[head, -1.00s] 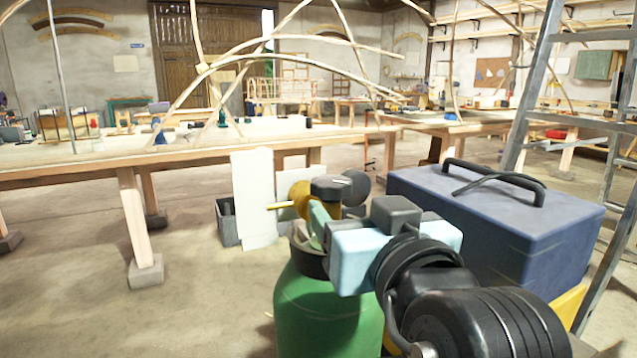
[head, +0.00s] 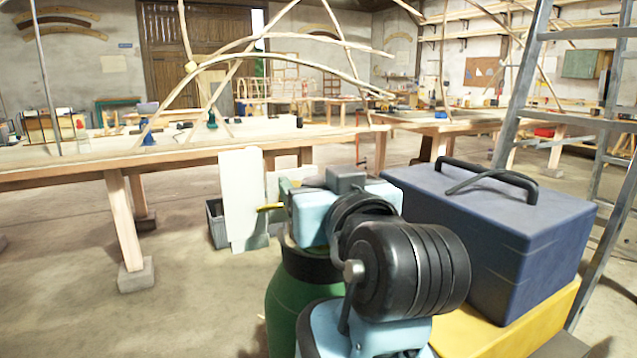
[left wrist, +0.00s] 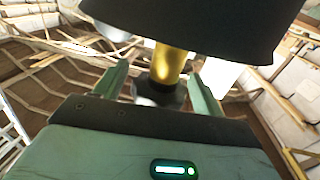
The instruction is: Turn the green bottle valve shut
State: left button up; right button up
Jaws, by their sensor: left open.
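The green bottle (head: 285,300) stands upright in the lower middle of the head view, partly hidden by my left arm. My left gripper (head: 285,186) is at the bottle's top and hides most of its valve there. A bit of the brass valve body (head: 269,208) shows left of the gripper. In the left wrist view, a large black part (left wrist: 190,25), apparently the valve knob, fills the top, with the brass part (left wrist: 168,62) under it. My left gripper (left wrist: 164,70) is open, its green fingers seen on either side of the brass. Contact cannot be told.
A blue toolbox (head: 490,235) on a yellow box (head: 480,325) stands close right of my arm. A ladder (head: 600,125) is at the right. A long wooden bench (head: 60,165) with bent laths is behind. A grey bin (head: 216,224) and white sheets (head: 242,200) stand beyond the bottle.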

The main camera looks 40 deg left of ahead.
pick_arm(q)
jog(key=shift+w+a, duration=0.2)
jog(key=shift+a, duration=0.2)
jog(key=shift+c, duration=0.3)
jog(key=c, duration=0.9)
